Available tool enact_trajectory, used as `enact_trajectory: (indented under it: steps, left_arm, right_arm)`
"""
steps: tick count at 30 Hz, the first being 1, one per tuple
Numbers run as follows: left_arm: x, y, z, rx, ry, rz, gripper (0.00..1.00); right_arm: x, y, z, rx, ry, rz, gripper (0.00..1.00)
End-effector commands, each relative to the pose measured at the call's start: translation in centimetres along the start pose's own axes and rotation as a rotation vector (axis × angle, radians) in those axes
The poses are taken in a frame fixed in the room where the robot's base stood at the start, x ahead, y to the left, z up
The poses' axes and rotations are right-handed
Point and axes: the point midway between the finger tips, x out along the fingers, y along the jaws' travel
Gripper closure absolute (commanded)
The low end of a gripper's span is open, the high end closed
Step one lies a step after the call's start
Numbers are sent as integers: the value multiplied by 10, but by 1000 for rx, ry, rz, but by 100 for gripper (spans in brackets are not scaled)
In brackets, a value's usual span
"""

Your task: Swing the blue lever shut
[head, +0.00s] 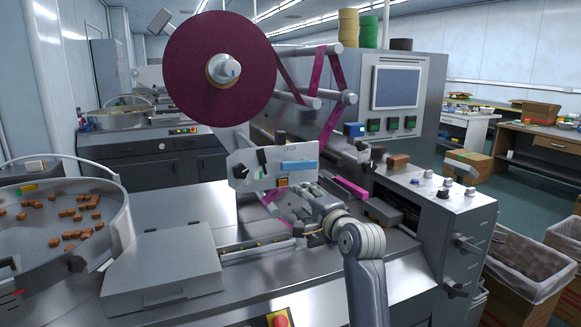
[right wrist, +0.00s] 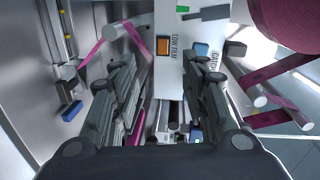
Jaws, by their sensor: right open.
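The blue lever (head: 299,165) shows in the head view as a flat blue bar lying level across the right part of a light upright panel (head: 247,158). In the right wrist view the blue lever (right wrist: 201,49) is partly hidden behind one finger. My right gripper (head: 303,192) is just below and in front of the panel. In the right wrist view its two fingers (right wrist: 166,80) are spread, with nothing held between them. I cannot tell whether a finger touches the lever. My left gripper is not in view.
A magenta film roll (head: 220,69) hangs above the panel, with film running over rollers to the right. An orange button (right wrist: 162,47) sits beside the lever. A round bowl of brown pieces (head: 62,222) stands at the left. A control cabinet (head: 398,88) stands behind.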

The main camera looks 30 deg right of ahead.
Motion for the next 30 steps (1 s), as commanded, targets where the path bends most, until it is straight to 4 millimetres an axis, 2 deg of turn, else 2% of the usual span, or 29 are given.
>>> enact_trajectory:
  steps: [1, 3, 6, 13, 24, 30]
  left_arm:
    - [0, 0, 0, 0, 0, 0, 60]
    - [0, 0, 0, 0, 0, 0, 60]
    - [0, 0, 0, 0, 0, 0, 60]
    - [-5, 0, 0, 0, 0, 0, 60]
    - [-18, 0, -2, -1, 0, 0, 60]
    - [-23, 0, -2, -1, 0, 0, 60]
  right_arm:
    - [4, -19, -7, 52, 6, -36, 58]
    - [6, -36, -13, 110, 10, -71, 58]
    - [8, -48, -18, 154, 12, -96, 58]
    - [24, -54, -20, 166, 12, -102, 58]
    - [79, -60, -22, 161, 13, -100, 58]
    - [101, -62, -22, 163, 12, -102, 58]
